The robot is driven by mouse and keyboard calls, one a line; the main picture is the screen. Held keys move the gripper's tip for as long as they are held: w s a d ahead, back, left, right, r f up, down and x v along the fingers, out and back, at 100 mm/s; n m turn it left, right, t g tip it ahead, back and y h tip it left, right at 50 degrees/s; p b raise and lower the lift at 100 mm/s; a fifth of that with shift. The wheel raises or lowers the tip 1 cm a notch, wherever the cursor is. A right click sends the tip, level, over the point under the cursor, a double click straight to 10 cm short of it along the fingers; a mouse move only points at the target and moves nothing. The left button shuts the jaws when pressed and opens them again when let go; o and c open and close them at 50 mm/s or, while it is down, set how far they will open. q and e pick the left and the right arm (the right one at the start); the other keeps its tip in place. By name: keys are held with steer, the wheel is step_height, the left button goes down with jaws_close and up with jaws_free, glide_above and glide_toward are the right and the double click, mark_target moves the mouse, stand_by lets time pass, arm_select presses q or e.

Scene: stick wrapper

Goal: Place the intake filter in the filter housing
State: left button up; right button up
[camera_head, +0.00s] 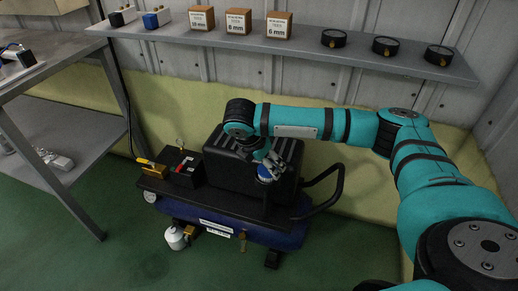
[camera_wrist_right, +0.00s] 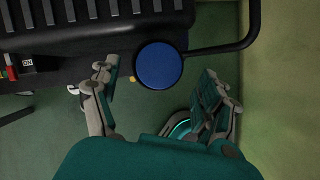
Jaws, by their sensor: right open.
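A blue disc with a dark round rim (camera_wrist_right: 159,65) is at the front right of the black compressor body; it also shows in the head view (camera_head: 265,175). It looks like the intake filter sitting in its housing, but I cannot tell how far in it sits. My right gripper (camera_head: 274,163) is at the disc; in the right wrist view its two fingers (camera_wrist_right: 157,88) are spread wide, one on each side of and below the disc, with a visible gap from it. The gripper is open and holds nothing. My left gripper is out of view.
The compressor has a blue tank (camera_head: 240,232), a black cover (camera_head: 235,160) and a curved handle (camera_head: 335,185) right of the disc. A shelf (camera_head: 300,42) above bears boxes and dark round containers. A workbench (camera_head: 50,60) stands at left. A white canister (camera_head: 177,237) is low in front.

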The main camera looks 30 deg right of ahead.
steer(key=w+p+v, duration=0.1)
steer(key=p+v, duration=0.1)
steer(key=v, duration=0.6)
steer(key=s+a+f+m+t+y, duration=0.1)
steer(key=s+a+f+m+y, duration=0.25)
steer(key=a+f, duration=0.55)
steer(key=s+a+f+m+y, duration=0.2)
steer(key=a+f+m+y, duration=0.15)
steer(key=a+f, duration=0.55)
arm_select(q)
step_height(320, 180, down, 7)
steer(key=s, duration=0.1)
arm_select(e)
steer(key=s+d+f+m+h, duration=0.1)
steer(key=s+d+f+m, duration=0.4)
steer(key=s+f, duration=0.4)
steer(key=s+d+f+m+h, duration=0.1)
steer(key=s+d+f+m, duration=0.4)
steer(key=s+f+m, duration=0.2)
steer(key=s+f, duration=0.2)
steer(key=s, duration=0.1)
steer(key=shift+s+d+f+m+h, duration=0.2)
steer(key=shift+d+f+m+h, duration=0.05)
steer(key=shift+f+m+h, duration=0.05)
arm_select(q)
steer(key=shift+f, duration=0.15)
arm_select(e)
steer(key=shift+w, duration=0.1)
